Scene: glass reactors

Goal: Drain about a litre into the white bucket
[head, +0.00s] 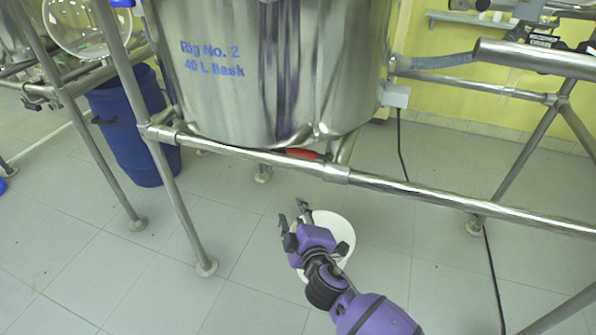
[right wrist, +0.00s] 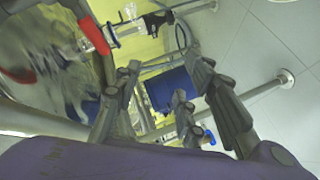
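The white bucket (head: 340,228) stands on the floor below the front rail, partly hidden by my right gripper and arm. My right gripper (head: 292,212) is open and empty. In the head view it overlaps the bucket's left side, below the rail. The steel vessel (head: 235,85) is marked "Rig No. 2 40 L flask". A red handle (head: 302,153) shows under it, just behind the rail. In the right wrist view a red handle (right wrist: 93,35) shows at upper left, beyond my spread fingers (right wrist: 165,78) and apart from them. My left gripper is not in view.
A steel frame surrounds the vessel, with its front rail (head: 430,194) crossing above the bucket and a leg (head: 175,190) on the left. A blue bin (head: 135,125) stands behind at left. Black cables hang at right. The tiled floor at lower left is clear.

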